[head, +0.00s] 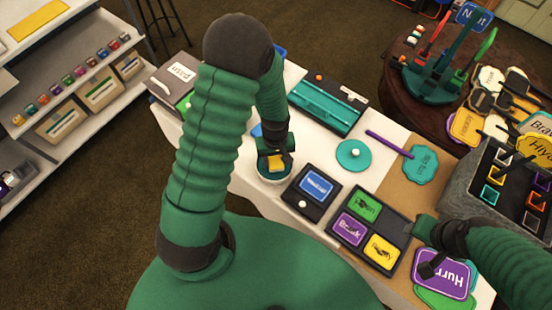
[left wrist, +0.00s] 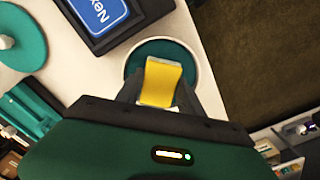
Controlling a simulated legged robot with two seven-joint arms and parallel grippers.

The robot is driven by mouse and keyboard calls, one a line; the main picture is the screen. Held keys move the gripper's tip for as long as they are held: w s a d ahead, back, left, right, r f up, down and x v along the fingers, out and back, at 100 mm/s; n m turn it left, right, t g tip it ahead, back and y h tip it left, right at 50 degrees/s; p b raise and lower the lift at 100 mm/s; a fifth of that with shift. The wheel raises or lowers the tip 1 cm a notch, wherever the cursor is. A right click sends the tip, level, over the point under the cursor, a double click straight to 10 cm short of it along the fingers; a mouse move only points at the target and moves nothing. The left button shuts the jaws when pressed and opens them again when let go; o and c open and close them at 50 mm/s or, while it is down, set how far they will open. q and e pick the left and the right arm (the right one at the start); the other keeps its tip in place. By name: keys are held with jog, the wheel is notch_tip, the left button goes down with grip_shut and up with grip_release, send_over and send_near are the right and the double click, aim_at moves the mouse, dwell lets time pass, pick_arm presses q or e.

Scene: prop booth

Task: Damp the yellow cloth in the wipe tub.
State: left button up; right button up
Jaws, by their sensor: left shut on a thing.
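The yellow cloth (head: 276,163) is pinched in my left gripper (head: 277,154), which is shut on it. In the left wrist view the cloth (left wrist: 161,82) stands out between the fingertips as a bent yellow strip. The wipe tub (head: 272,180) is a round white tub at the table's near edge. In the left wrist view its pale rim (left wrist: 196,60) circles a dark teal inside. The cloth shows over the tub's mouth in both views; its depth and any contact with the inside are hidden. My right gripper (head: 428,262) is by the purple sign; its fingers are unclear.
A black tray with a blue card (head: 316,184) stands close right of the tub. A teal disc (head: 354,155) and a teal tray (head: 328,106) lie behind. A three-card black tray (head: 347,260) and a grey bin (head: 463,180) are further right.

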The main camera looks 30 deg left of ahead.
aim_at(276, 161)
pick_arm(q)
notch_tip(276, 161, up, 6)
jog(key=p, duration=0.4)
jog(key=shift+p, duration=0.3)
jog(key=shift+f, duration=0.15)
